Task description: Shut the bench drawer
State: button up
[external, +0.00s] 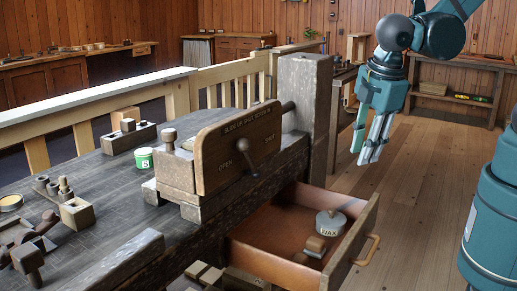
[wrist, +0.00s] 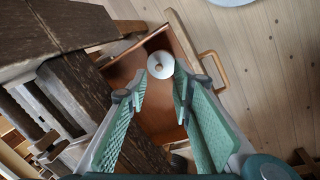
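The bench drawer (external: 275,228) is pulled out from under the workbench, showing its orange-brown inside. Its front panel (external: 352,240) carries a tan handle (external: 369,250) on the outer face. A round wax tin (external: 330,222) and a small wooden piece with a dark base (external: 315,247) lie inside. My gripper (external: 371,152) hangs in the air above the drawer's front end, pointing down and touching nothing. In the wrist view its two green-padded fingers (wrist: 160,92) are apart and empty. That view also shows the drawer handle (wrist: 213,68) and the wax tin (wrist: 160,65) beyond the fingertips.
The dark workbench (external: 95,185) holds a vise with a wooden jaw board (external: 238,145), a green-labelled tin (external: 144,159) and several wooden blocks and tools. A thick post (external: 304,110) stands at the bench end. The plank floor (external: 440,185) right of the drawer is clear.

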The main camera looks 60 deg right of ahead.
jog(key=s+a+f+n+h, duration=0.2)
jog(key=s+a+f+n, duration=0.15)
jog(key=a+f, duration=0.35)
jog(key=n+h, duration=0.1)
jog(key=n, duration=0.2)
send_near(373, 248)
jog(key=shift+w+a+f+m, duration=0.1)
jog(key=shift+f+m, duration=0.05)
jog(key=shift+m, duration=0.1)
jog(key=shift+b+x, duration=1.25)
jog(key=shift+x, duration=2.65)
grip_shut()
